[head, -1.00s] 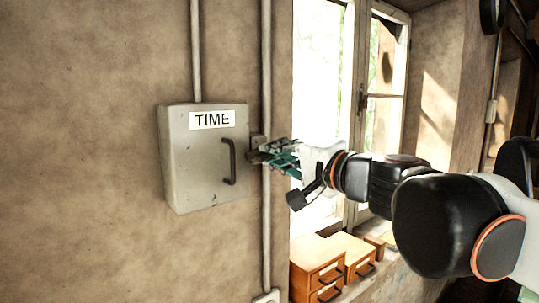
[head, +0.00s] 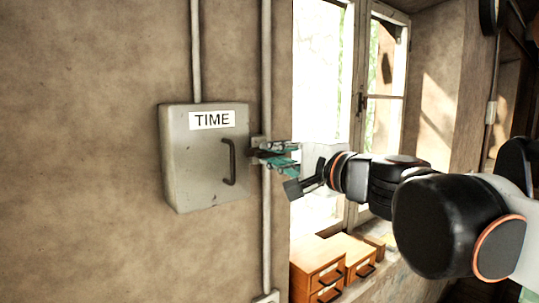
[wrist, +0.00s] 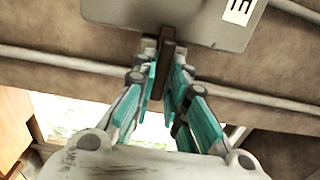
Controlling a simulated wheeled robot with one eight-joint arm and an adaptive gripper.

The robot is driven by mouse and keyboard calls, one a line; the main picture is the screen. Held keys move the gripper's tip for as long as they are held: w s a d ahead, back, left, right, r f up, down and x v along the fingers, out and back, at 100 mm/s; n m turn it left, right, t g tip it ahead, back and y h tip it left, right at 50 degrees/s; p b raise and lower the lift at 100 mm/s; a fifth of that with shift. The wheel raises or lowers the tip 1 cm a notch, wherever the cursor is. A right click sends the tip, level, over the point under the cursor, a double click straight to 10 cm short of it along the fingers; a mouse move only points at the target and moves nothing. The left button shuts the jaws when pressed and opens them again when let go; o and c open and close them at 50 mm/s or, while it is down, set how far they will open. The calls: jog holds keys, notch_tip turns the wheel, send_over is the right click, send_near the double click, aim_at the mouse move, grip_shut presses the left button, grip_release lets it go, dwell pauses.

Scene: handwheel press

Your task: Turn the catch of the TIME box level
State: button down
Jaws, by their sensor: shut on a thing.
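The grey TIME box (head: 208,165) is fixed to the wall, its door shut, with a dark handle (head: 229,161) on the door. The catch (head: 257,141) is at the box's right edge, mostly hidden by my fingers in the head view. In the wrist view the catch (wrist: 168,50) is a narrow brown bar between my fingers. It looks about square to the wall pipe there, so near level. My gripper (head: 262,150) comes from the right and is shut on the catch. Its teal fingers flank the bar in the wrist view (wrist: 165,62).
A vertical pipe (head: 266,220) runs down the wall right behind my fingers. A window (head: 320,90) is right of it. Small wooden drawers (head: 317,262) stand on the sill below my arm. The wall left of the box is bare.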

jog(key=c, duration=1.6)
grip_release()
jog(key=shift+c, duration=0.2)
jog(key=shift+s+d, duration=0.1)
jog(key=v, duration=1.1)
jog(key=shift+s+d, duration=0.2)
jog(key=shift+s, duration=0.1)
jog(key=shift+f, duration=0.1)
jog(key=s+f+n+g+h+b, duration=0.25)
jog(key=f+b, duration=0.65)
jog(key=f, duration=1)
jog(key=s+f+n+g+h+b, duration=0.1)
jog(key=s+f+n+g+b, duration=0.2)
jog(key=f+b, duration=1.15)
jog(key=s+d+f+n+h+b, duration=0.1)
jog(key=d+f+n+h+b, duration=0.1)
jog(key=f, duration=0.9)
jog(key=s+d+f+n+g+h+b, duration=0.1)
jog(key=s+d+f+n+h+b, duration=0.1)
jog(key=f, duration=0.8)
jog(key=s+d+f+n+g+h+b, duration=0.1)
jog(key=d+f+b, duration=0.3)
jog(key=f, duration=0.7)
jog(key=shift+s+d+f+n+h+b, duration=0.2)
jog(key=shift+f+n+h+b, duration=0.25)
jog(key=shift+h, duration=0.3)
